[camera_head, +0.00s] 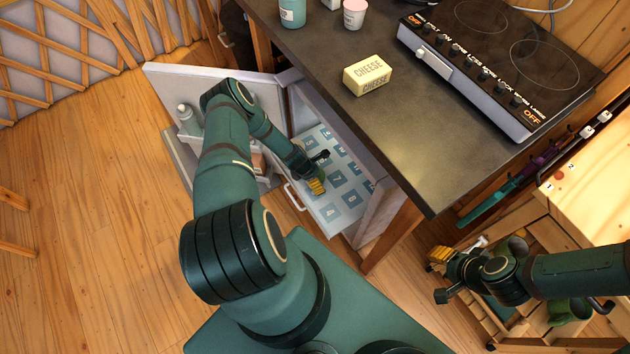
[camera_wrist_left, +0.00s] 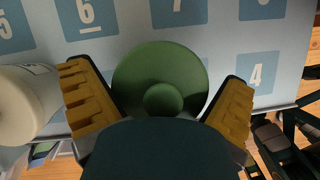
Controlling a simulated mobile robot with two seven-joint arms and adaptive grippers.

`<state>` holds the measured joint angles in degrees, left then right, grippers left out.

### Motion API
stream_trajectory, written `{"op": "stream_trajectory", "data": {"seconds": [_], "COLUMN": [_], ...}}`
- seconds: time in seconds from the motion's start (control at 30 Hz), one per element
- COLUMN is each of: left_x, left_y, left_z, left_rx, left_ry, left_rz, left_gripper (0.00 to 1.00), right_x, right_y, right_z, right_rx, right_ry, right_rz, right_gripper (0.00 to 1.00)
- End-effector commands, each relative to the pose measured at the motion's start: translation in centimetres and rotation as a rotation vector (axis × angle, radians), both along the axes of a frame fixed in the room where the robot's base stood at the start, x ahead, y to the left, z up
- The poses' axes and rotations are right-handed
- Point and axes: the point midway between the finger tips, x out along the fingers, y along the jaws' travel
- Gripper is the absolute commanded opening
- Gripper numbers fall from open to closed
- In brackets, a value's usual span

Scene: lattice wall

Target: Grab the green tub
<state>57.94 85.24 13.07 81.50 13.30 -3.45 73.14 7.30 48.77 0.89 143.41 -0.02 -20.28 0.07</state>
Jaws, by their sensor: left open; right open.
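The green tub (camera_wrist_left: 160,62) shows in the left wrist view as a round green shape with a small round knob, on a pale surface with numbered blue squares. My left gripper (camera_wrist_left: 160,105) is open, with a yellow-padded finger on each side of the tub. In the head view my left gripper (camera_head: 318,171) is inside the open cabinet, over the numbered shelf (camera_head: 350,206), and mostly hides the tub. My right gripper (camera_head: 440,275) is open and empty at the lower right.
A white container (camera_wrist_left: 24,104) stands close beside the left finger. The open cabinet door (camera_head: 262,92) is left of the shelf. The dark counter (camera_head: 400,150) overhangs it, holding a cheese block (camera_head: 368,75) and a cooktop (camera_head: 490,60). A wooden cart (camera_head: 545,235) is near my right arm.

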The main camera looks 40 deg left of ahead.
Motion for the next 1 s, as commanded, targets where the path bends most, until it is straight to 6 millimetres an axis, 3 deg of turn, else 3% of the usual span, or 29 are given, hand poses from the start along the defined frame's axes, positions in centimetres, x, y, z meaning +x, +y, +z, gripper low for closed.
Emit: {"op": "stream_trajectory", "data": {"seconds": [0.1, 0.23, 0.3, 0.77, 1.0], "left_x": [0.0, 0.0, 0.0, 0.0, 0.1], "left_y": [0.0, 0.0, 0.0, 0.0, 0.1], "left_z": [0.1, 0.1, 0.1, 0.2, 1.7], "left_rx": [0.0, 0.0, 0.0, 0.0, 0.0], "left_ry": [0.0, 0.0, 0.0, 0.0, -0.001], "left_rz": [0.0, 0.0, 0.0, 0.0, 0.0], "left_gripper": [1.0, 0.54, 0.37, 0.33, 0.33], "right_x": [0.0, 0.0, 0.0, 0.0, -0.1], "right_y": [0.0, 0.0, 0.0, 0.0, 0.0], "right_z": [0.0, 0.0, 0.0, 0.1, 0.7], "right_rx": [0.0, 0.0, 0.0, 0.0, 0.0], "right_ry": [0.0, 0.0, 0.0, 0.0, 0.002], "right_rz": [0.0, 0.0, 0.0, 0.0, 0.001], "right_gripper": [0.41, 0.41, 0.41, 0.41, 0.41]}}
